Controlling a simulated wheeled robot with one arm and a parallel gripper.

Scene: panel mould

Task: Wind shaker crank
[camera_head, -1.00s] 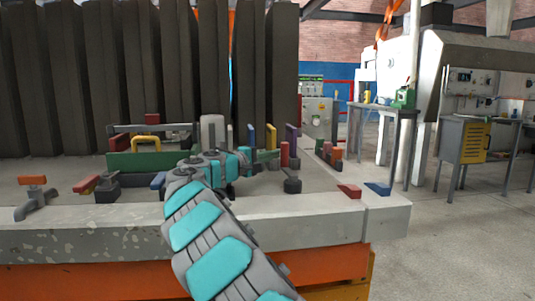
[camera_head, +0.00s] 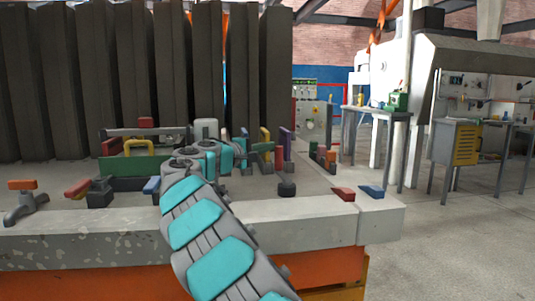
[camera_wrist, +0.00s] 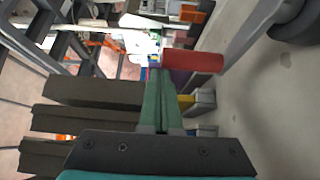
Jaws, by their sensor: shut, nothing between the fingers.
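The crank has a red cylindrical handle (camera_wrist: 192,62) on a flat grey arm (camera_wrist: 252,35), seen in the wrist view. A dark round hub (camera_wrist: 301,22) shows at that view's upper right corner. In the head view the dark hub (camera_head: 286,188) stands on the bench to the right of my wrist, and the red handle is mostly hidden behind my gripper. My gripper (camera_wrist: 155,72) has its long green fingers together with nothing between them. Their tips are close beside the left end of the red handle; I cannot tell whether they touch. The gripper (camera_head: 270,149) points right in the head view.
A red wedge (camera_head: 343,194) and a blue wedge (camera_head: 372,191) lie at the right end. Dark upright panels (camera_head: 110,80) stand behind.

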